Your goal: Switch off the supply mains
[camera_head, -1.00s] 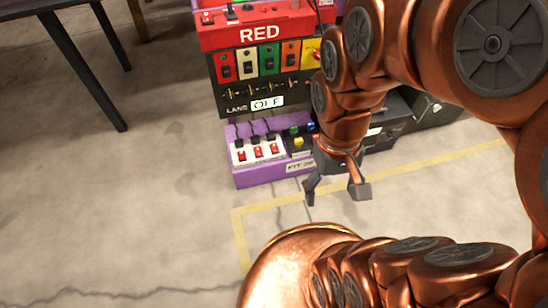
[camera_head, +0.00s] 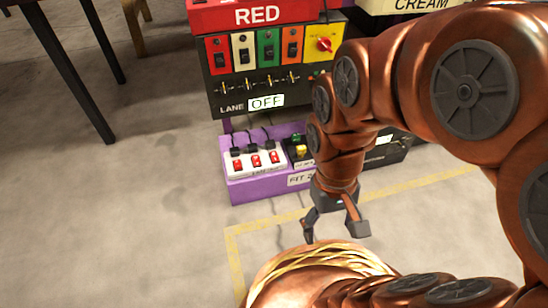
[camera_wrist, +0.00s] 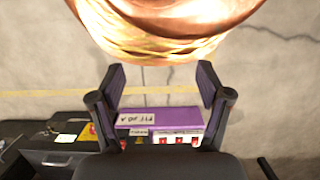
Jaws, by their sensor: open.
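The red-topped stand has a black panel (camera_head: 229,92) with several coloured switch plates. A yellow plate with a red rotary knob (camera_head: 324,44) is at its right end. A lit label (camera_head: 266,101) beside "LANE" reads OFF. Below, a purple shelf (camera_head: 250,188) carries a white strip (camera_head: 256,171) with red rocker switches and black plugs. My gripper (camera_head: 332,232) is open and empty, pointing down in front of the shelf. In the wrist view, the purple shelf (camera_wrist: 160,120) and white strip (camera_wrist: 190,137) show between and beyond the open fingers (camera_wrist: 160,88). Which switch is the supply mains is not labelled legibly.
A dark table leg (camera_head: 70,75) stands at the left. A small black box with green and yellow buttons (camera_head: 300,151) sits right of the strip. A cream-labelled stand (camera_head: 420,5) is at the right. Bare floor lies left of the shelf.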

